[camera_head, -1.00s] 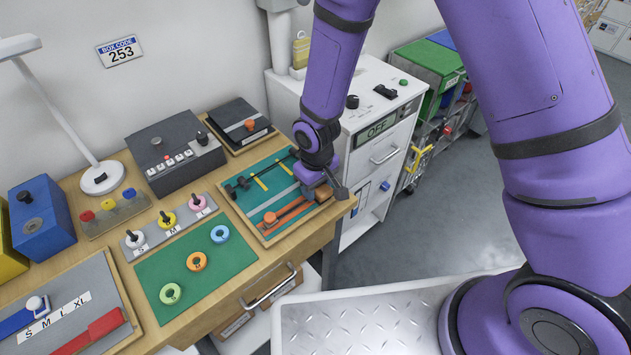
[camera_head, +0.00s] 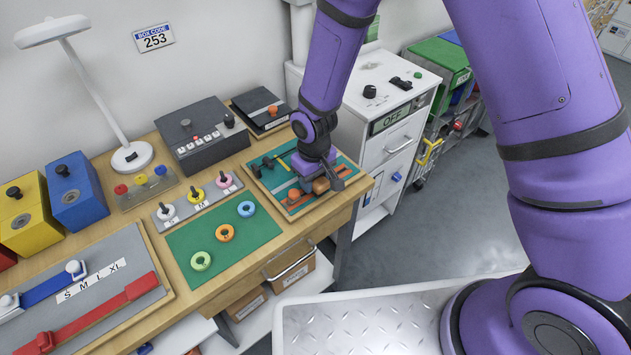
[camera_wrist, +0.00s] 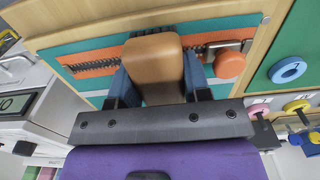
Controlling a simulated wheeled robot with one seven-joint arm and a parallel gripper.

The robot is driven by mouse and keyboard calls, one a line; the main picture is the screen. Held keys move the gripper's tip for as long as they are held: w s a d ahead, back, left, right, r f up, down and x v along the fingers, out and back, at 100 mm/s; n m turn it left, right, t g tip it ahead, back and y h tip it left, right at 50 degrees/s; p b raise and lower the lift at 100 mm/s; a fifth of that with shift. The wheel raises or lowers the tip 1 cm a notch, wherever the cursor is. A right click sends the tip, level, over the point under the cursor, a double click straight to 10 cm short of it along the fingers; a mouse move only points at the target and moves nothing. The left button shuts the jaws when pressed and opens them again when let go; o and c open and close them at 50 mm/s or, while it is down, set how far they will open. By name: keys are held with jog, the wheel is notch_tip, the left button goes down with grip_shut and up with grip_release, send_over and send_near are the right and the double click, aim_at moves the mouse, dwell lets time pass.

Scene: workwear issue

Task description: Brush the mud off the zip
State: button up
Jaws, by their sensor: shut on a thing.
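The block is over the zip's orange tape (camera_wrist: 95,57) on a teal board (camera_wrist: 110,42). Dark zip teeth (camera_wrist: 92,66) show left of the block, and a metal slider with a round orange knob (camera_wrist: 231,65) is to its right. I cannot tell mud from teeth, or whether the brush touches the zip. In the head view my gripper (camera_head: 321,180) is low over the board's right part.
A black-knobbed piece (camera_head: 266,162) lies at the board's left. A green mat (camera_head: 190,255) with coloured rings and a row of knobbed pegs is further left. A grey control box (camera_head: 203,138) stands behind.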

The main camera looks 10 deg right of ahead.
notch_tip(320, 180, up, 2)
jog(key=shift+w+d+r, duration=0.1)
jog(key=shift+w+d, duration=0.05)
jog(key=shift+r, duration=2.7)
